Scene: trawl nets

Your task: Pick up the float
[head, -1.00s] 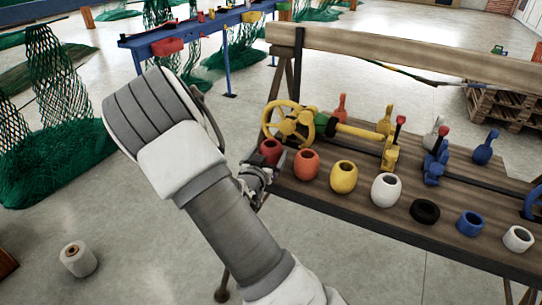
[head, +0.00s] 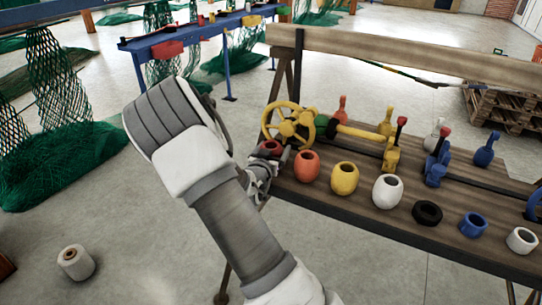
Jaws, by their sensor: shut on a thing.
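The red float (head: 272,147) is at the left end of the row of floats on the wooden bench (head: 330,204). Only its upper part and open top show. My gripper (head: 270,162) is shut on it from the left and the near side, hiding its lower part. I cannot tell whether the float touches the bench. An orange float (head: 307,166) stands just to the right of my gripper. A yellow float (head: 344,178) and a white float (head: 387,191) follow along the row.
A black ring (head: 427,213), a blue float (head: 472,225) and another white one (head: 521,240) continue the row. A yellow handwheel (head: 290,125) stands close behind the red float. Coloured valves and a wooden beam (head: 420,57) are farther back. Open floor lies to the left.

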